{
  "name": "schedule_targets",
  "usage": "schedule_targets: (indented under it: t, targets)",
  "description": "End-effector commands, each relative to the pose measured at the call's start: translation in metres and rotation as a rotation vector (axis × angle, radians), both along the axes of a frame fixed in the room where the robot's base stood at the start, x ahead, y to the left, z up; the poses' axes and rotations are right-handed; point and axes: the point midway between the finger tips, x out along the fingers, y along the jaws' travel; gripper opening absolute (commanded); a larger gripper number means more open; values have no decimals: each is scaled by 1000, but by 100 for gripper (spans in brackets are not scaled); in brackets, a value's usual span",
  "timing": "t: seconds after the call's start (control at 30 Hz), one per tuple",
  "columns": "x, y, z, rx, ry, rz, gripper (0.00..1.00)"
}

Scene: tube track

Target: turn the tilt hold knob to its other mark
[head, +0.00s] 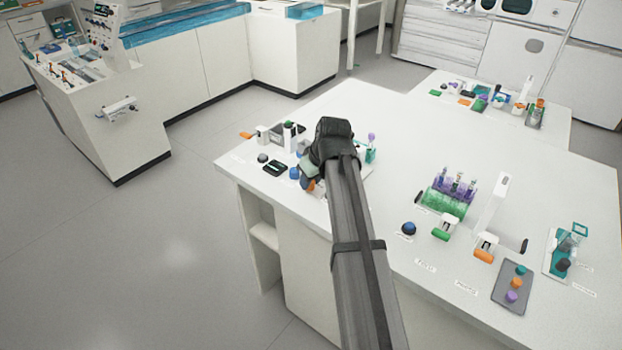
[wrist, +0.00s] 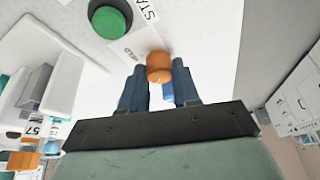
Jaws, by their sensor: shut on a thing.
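An orange knob (wrist: 158,66) sits on the white worktop in the wrist view, beside a small printed label. My gripper (wrist: 160,85) has its two blue fingers on either side of the knob, shut on it. A bit of blue shows between the fingers behind the knob. The knob's mark and which way it points cannot be made out. In the head view my gripper (head: 308,184) is low at the front left edge of the white table, and my arm and wrist hide most of the knob.
A green button (wrist: 110,18) in a dark ring stands near the knob. A white bench (head: 229,168) edge lies just left of my gripper. A purple tube rack (head: 452,186), a white upright post (head: 492,203) and a grey button panel (head: 513,287) stand to the right.

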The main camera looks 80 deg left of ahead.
Motion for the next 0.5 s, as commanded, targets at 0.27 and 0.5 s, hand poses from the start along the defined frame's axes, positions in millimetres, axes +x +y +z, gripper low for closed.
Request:
schedule_targets:
  t: [0.27, 0.5]
  targets:
    - [0, 0, 0, 0, -2, 7, 0]
    - [0, 0, 0, 0, -2, 6, 40]
